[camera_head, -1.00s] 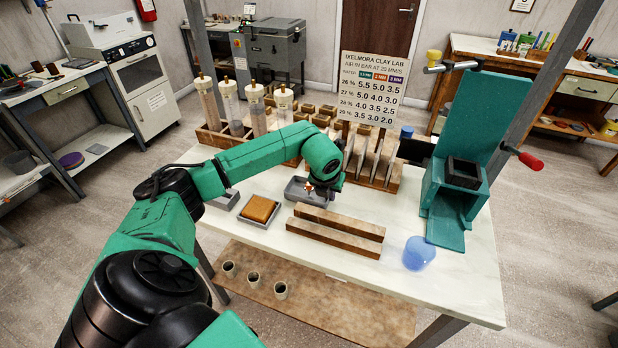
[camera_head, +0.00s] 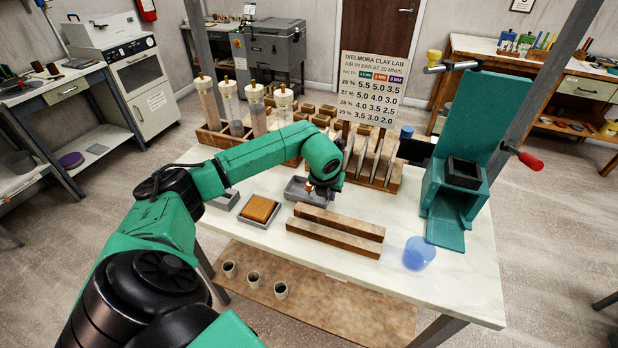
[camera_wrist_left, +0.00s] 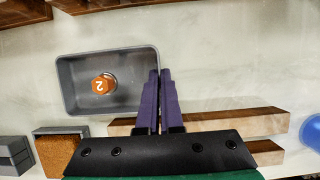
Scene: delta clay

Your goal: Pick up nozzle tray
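The nozzle tray (camera_head: 294,190) is a small grey open tray on the white table, behind the two long wooden bars. It also shows in the left wrist view (camera_wrist_left: 125,98), with one orange nozzle (camera_wrist_left: 103,84) marked 2 standing inside. My left gripper (camera_wrist_left: 160,74) reaches down at the tray's right side. Its two purple fingers are close together, one on each side of the tray's right wall, and look shut on it. The tray appears level on the table. In the head view my wrist hides part of the tray. My right gripper is out of view.
Two wooden bars (camera_head: 334,230) lie just in front of the tray. A grey tray with an orange-brown sponge (camera_head: 259,208) is to its left. A rack of upright boards (camera_head: 372,165) stands behind. A blue translucent cup (camera_head: 418,253) and a green press (camera_head: 455,190) are to the right.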

